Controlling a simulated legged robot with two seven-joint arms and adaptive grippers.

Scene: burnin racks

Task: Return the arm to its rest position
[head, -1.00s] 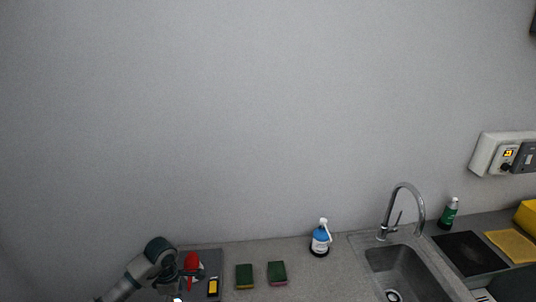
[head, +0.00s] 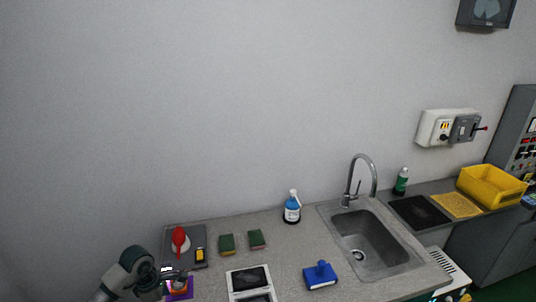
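My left arm comes in at the bottom left of the head view, bent at a grey and dark elbow-like joint. My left gripper (head: 174,274) is small and dark, at the front edge of a dark grey mat (head: 196,237). It is over or beside a purple item with an orange part (head: 180,289). I cannot tell whether its fingers are open or shut, or whether they touch that item. My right arm and gripper are not in view.
The mat bears a red object (head: 180,240) and a yellow-black item (head: 200,255). Two sponges (head: 227,244), a blue bottle (head: 292,208), a white-framed device (head: 250,283) and a blue block-like tool (head: 320,275) stand on the counter. A sink (head: 370,240) and yellow bin (head: 490,184) are right.

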